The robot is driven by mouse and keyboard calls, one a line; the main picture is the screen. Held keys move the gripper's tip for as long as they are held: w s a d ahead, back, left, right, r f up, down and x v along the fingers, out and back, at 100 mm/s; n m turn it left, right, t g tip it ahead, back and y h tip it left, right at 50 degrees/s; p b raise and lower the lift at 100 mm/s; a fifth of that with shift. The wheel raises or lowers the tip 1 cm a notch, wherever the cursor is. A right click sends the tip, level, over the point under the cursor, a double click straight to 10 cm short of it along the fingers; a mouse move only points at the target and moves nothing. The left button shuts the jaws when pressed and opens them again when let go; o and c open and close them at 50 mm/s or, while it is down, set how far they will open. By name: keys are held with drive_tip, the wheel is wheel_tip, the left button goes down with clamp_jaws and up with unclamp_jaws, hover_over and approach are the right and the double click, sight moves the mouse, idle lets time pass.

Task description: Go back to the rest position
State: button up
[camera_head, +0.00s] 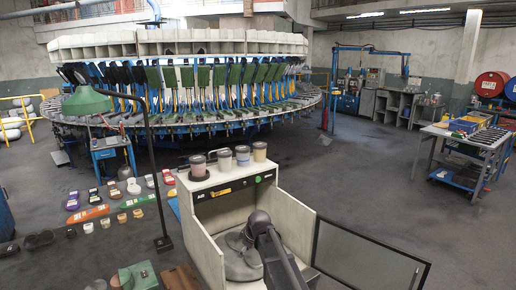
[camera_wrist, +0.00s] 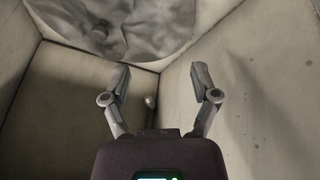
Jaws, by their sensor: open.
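My gripper (camera_wrist: 162,85) is open in the wrist view, with its two fingers spread and nothing between them. It points into the corner of a pale box-like space with smudged walls. In the head view my arm reaches into the open-fronted beige cabinet (camera_head: 207,238) at the bottom centre, and the arm hides the gripper there. A grey rounded mass (camera_head: 240,262) lies beside my arm inside the cabinet. In the wrist view a grey, lumpy round surface (camera_wrist: 135,25) shows at the top, beyond the fingers.
Several pots (camera_head: 242,155) stand on the cabinet top. A dark framed panel (camera_head: 368,258) stands to its right. A lamp post (camera_head: 160,190) and soles on the floor are to the left. The large rotary machine (camera_head: 190,100) is behind. A work table (camera_head: 468,135) stands right; floor between is clear.

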drive_tip(key=s+d+f+m+g+h+b, duration=0.1)
drive_tip(key=s+d+f+m+b, duration=0.4)
drive_tip(key=s+d, duration=0.6)
drive_tip(key=s+d+f+m+g+h+b, duration=0.2)
drive_tip(key=s+d+f+m+b, duration=0.3)
drive_tip(key=s+d, duration=0.5)
drive_tip(key=s+f+m, duration=0.1)
drive_tip(key=s+m, duration=0.1)
drive_tip(key=s, duration=0.4)
drive_tip(key=shift+d+f+g, duration=0.3)
drive_tip(key=shift+d+f, duration=0.1)
drive_tip(key=shift+c, duration=1.4)
